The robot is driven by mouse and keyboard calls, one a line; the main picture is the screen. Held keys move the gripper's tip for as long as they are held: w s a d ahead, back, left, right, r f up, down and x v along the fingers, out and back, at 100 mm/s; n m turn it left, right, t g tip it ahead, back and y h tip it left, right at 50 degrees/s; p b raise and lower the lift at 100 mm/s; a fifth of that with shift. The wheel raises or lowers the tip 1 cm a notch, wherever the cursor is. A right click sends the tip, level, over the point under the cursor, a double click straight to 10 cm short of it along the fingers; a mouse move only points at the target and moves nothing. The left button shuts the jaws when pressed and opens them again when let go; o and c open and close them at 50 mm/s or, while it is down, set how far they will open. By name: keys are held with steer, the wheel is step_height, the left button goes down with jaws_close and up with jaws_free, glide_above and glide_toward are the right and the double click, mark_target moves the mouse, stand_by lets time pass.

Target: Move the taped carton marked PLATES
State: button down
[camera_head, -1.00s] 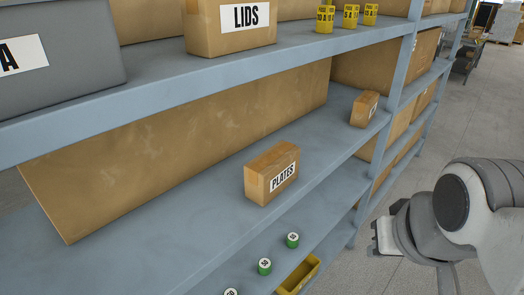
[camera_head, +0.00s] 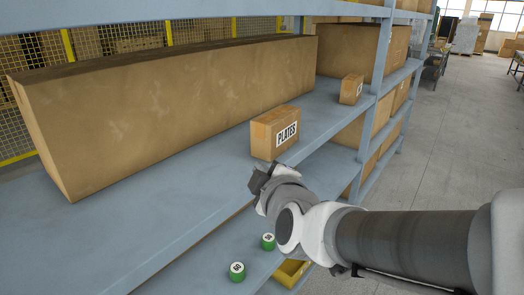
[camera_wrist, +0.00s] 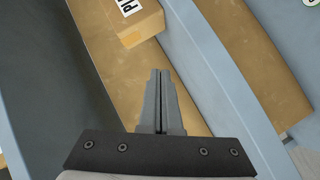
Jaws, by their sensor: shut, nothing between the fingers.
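The taped carton marked PLATES (camera_head: 262,140) stands upright on the middle shelf, near its front edge, with its label facing front right. My gripper (camera_head: 258,178) is just in front of and below the carton in the head view, apart from it. In the wrist view my gripper (camera_wrist: 160,75) has its fingers together, with nothing between them.
A long brown box (camera_head: 170,100) fills the shelf behind the carton. A small carton (camera_head: 351,89) stands farther right, near an upright. Green tins (camera_head: 237,272) and a yellow bin (camera_head: 291,272) are on the shelf below. Bare shelf (camera_head: 170,205) lies to the left.

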step_height(320, 180, down, 3)
steer(key=a+n+t+b, duration=0.2)
steer(key=n, duration=0.1)
steer(key=n+t+h+p, duration=0.1)
steer(key=n+h+p, duration=0.1)
steer(key=p, duration=0.2)
glide_toward(257, 143)
steer(key=w+a, duration=0.3)
steer(key=shift+a+f, duration=0.2)
steer(key=shift+f, duration=0.05)
steer(key=shift+w+d+b, duration=0.45)
steer(key=shift+w+d, duration=0.6)
steer(key=shift+w, duration=0.15)
steer(key=shift+w+d+r, duration=0.1)
steer(key=shift+w+d, duration=0.1)
steer(key=shift+w, duration=0.05)
